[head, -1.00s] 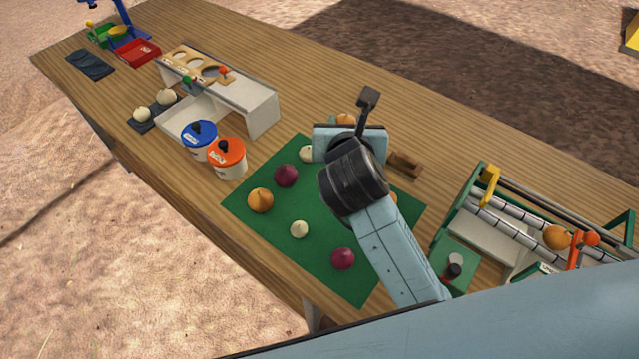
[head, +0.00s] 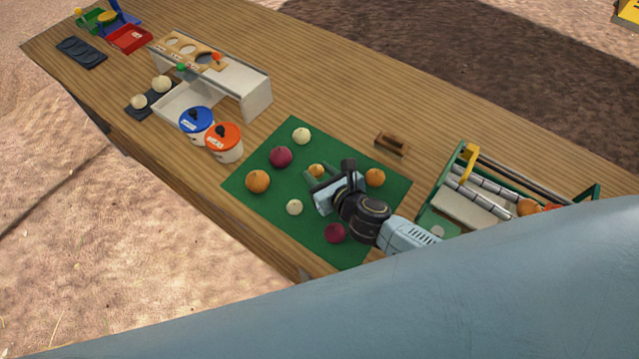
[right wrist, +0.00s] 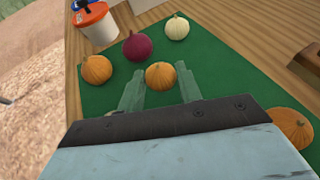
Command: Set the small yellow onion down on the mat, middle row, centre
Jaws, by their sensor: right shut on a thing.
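The small yellow onion (head: 316,171) is at the middle of the green mat (head: 349,250). My right gripper (head: 319,173) is shut on it from the front right, low over the mat. In the right wrist view the onion (right wrist: 160,75) sits upright between the two greenish fingers (right wrist: 160,88). I cannot tell whether its underside touches the mat. My left gripper is not in view.
Around it on the mat are red onions (head: 280,156) (head: 335,232), white onions (head: 301,135) (head: 294,207) and orange onions (head: 257,181) (head: 375,177). A wooden block (head: 392,144), lidded tubs (head: 224,142) and a roller rack (head: 462,165) stand off the mat.

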